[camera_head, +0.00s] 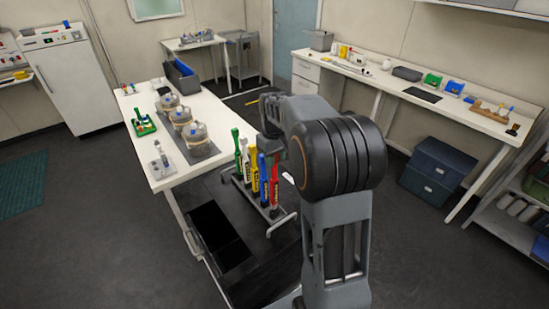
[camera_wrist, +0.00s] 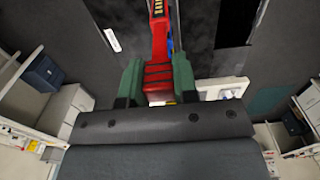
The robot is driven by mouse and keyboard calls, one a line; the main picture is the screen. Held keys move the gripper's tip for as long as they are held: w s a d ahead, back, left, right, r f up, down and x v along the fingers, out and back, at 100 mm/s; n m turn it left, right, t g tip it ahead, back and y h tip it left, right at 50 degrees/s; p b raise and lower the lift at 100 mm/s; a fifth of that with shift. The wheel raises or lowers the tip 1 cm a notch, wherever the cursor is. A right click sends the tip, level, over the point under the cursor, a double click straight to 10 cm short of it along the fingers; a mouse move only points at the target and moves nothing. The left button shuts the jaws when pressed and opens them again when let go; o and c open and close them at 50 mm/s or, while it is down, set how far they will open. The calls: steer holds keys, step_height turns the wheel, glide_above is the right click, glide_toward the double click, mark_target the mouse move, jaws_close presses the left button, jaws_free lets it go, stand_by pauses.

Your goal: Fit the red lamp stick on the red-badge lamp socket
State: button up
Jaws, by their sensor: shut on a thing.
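The red lamp stick (camera_head: 274,186) stands upright at the right end of a row of coloured sticks in a low metal rack (camera_head: 283,222). In the wrist view my gripper (camera_wrist: 157,76) is shut on the red lamp stick (camera_wrist: 158,45), with one green-grey finger on each side of its ribbed red part. In the head view my gripper is at the stick's upper end, partly hidden by my arm. Whether the stick's lower end still sits in the rack is hard to tell. I cannot make out a red-badge lamp socket in either view.
Green, yellow and blue sticks (camera_head: 262,176) stand close beside the red one. A white table (camera_head: 160,178) to the left holds several round vessels (camera_head: 196,140) on a dark mat. A long bench (camera_head: 455,109) runs along the right wall. Dark floor lies between.

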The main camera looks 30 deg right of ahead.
steer(key=shift+r, duration=0.15)
steer(key=shift+r+p, duration=0.3)
steer(key=shift+r, duration=1.05)
